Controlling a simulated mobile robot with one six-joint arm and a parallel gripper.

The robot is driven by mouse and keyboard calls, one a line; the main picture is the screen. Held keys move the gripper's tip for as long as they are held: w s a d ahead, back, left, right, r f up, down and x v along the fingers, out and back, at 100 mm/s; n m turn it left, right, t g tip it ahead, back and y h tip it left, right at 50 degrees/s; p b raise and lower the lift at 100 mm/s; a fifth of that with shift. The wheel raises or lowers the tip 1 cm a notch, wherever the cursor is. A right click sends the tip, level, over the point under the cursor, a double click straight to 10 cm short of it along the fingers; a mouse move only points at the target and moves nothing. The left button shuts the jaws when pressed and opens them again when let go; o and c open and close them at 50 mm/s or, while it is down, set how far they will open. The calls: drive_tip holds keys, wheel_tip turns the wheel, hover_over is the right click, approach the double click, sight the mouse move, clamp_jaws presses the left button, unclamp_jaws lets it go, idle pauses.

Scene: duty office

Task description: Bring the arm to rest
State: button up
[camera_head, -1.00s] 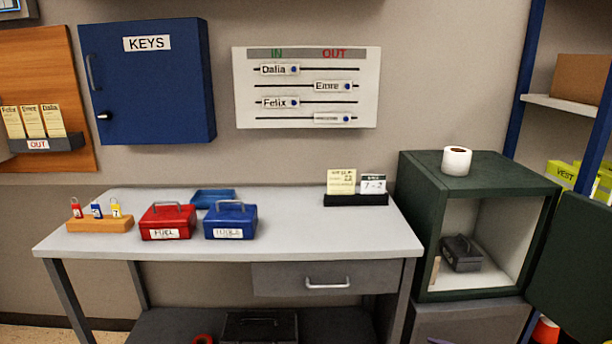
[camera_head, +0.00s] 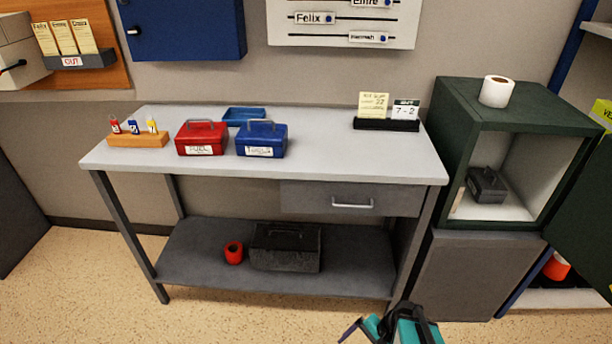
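My gripper (camera_head: 372,328) shows at the bottom edge, right of centre, as teal and dark parts cut off by the frame. It is in front of the workbench (camera_head: 310,167), low near the right front leg. I cannot tell whether its fingers are open or shut, and I see nothing held in it. Most of my arm is out of view.
On the bench stand a red cash box (camera_head: 201,138), a blue cash box (camera_head: 262,140), a wooden padlock block (camera_head: 137,140) and a card holder (camera_head: 387,124). A black box (camera_head: 286,247) and red roll (camera_head: 234,253) lie below. The green safe (camera_head: 463,120) is open. Floor is clear front left.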

drive_tip(key=s+f+n+g+h+p, duration=0.1)
drive_tip(key=s+n+g+h, duration=0.3)
drive_tip(key=s+n, duration=0.5)
drive_tip(key=s+f+h, duration=0.1)
drive_tip(key=s, duration=0.2)
drive_tip(key=shift+s+n+p, duration=0.4)
